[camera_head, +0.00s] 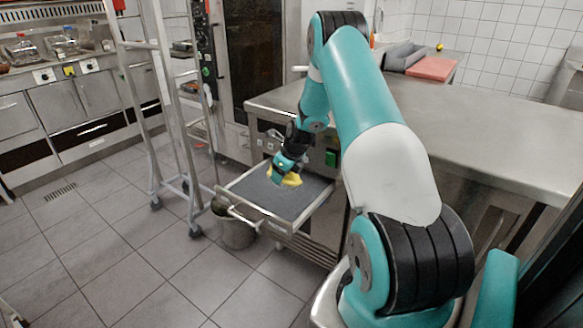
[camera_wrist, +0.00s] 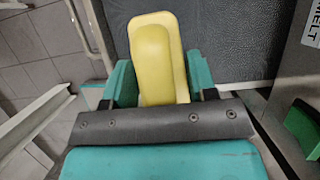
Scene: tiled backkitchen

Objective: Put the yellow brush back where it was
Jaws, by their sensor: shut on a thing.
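The yellow brush (camera_wrist: 158,62) is between the fingers of my gripper (camera_wrist: 160,82), which is shut on it. In the wrist view it points away from the gripper, over a dark grey surface. In the head view the brush (camera_head: 291,179) shows as a small yellow shape under my gripper (camera_head: 284,172), over the pulled-out drawer (camera_head: 247,203) with its dark grey lining. I cannot tell whether the brush touches the lining. The part of the brush inside the gripper is hidden.
A steel counter (camera_head: 480,140) stands above the drawer. A metal bucket (camera_head: 234,232) is on the floor beside the drawer front. A wheeled rack (camera_head: 160,110) stands at left. A red board (camera_head: 431,68) lies at the counter's back.

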